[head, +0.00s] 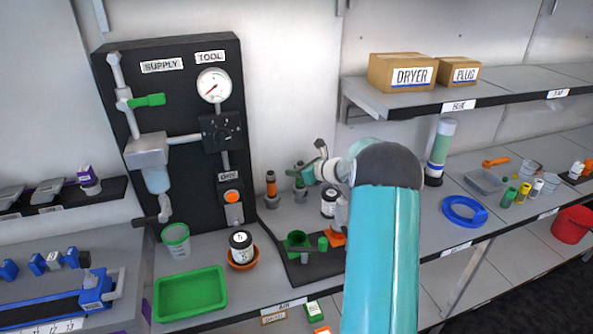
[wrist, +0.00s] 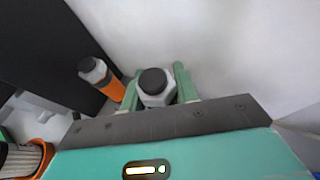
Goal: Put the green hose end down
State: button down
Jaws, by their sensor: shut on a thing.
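The green hose end (head: 300,192) is upright at the back of the bench, right of the dark panel. In the wrist view its grey hex fitting with a black top (wrist: 155,84) sits between my green fingers, and its lower body is hidden. My gripper (head: 308,174) is shut on it; it also shows in the wrist view (wrist: 158,76). The orange hose end (head: 271,190) stands upright just to the left, apart from my fingers, and shows in the wrist view (wrist: 103,80). Whether the green hose end's base touches the bench cannot be told.
The dark panel (head: 180,100) with gauge and valves rises at left. A black-lidded jar (head: 328,202) stands close right of the green hose end. A green fitting (head: 297,243) lies on a dark mat in front. A green tray (head: 190,294) is at front left.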

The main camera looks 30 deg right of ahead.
jog(key=shift+f, duration=0.5)
jog(key=c, duration=1.3)
grip_release()
jog(key=shift+c, duration=0.2)
jog(key=shift+r, duration=0.1)
